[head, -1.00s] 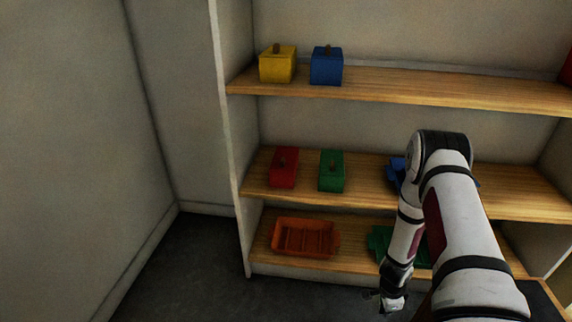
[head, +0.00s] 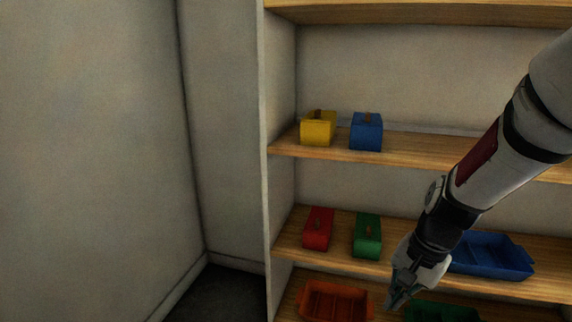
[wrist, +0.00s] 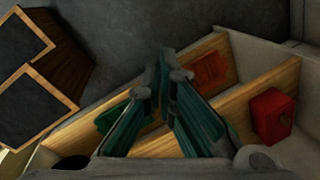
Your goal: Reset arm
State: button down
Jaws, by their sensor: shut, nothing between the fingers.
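My gripper (head: 393,303) hangs at the lower right of the head view, fingers pointing down and to the left, in front of the shelf unit. In the wrist view my gripper (wrist: 163,72) fills the middle, its fingers together at the tips with nothing held. My arm comes in from the upper right of the head view and hides part of the middle shelf.
The shelves (head: 330,257) hold yellow (head: 318,128), blue (head: 366,131), red (head: 318,229) and green (head: 367,236) boxes, a blue tray (head: 492,255), an orange tray (head: 336,301) and a green tray (head: 442,312). Dark-topped boxes (wrist: 38,110) show in the wrist view.

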jog(key=s+a+r+n, duration=0.2)
jog(key=s+r, duration=0.3)
jog(key=s, duration=0.1)
jog(key=s+a+r+n, duration=0.2)
jog(key=s+r+n, duration=0.1)
jog(key=s+r, duration=0.3)
jog(key=s+d+r+n+g+h, duration=0.1)
jog(key=s+r+n+h, duration=0.2)
jog(key=s, duration=1.4)
notch_tip(320, 180, up, 32)
jog(key=n+t+y+p, duration=0.1)
jog(key=t+p, duration=0.2)
jog(key=p, duration=2.7)
jog(key=shift+w+d+t+p, duration=0.2)
jog(key=shift+d+t+p, duration=0.05)
jog(key=shift+t+p, duration=0.15)
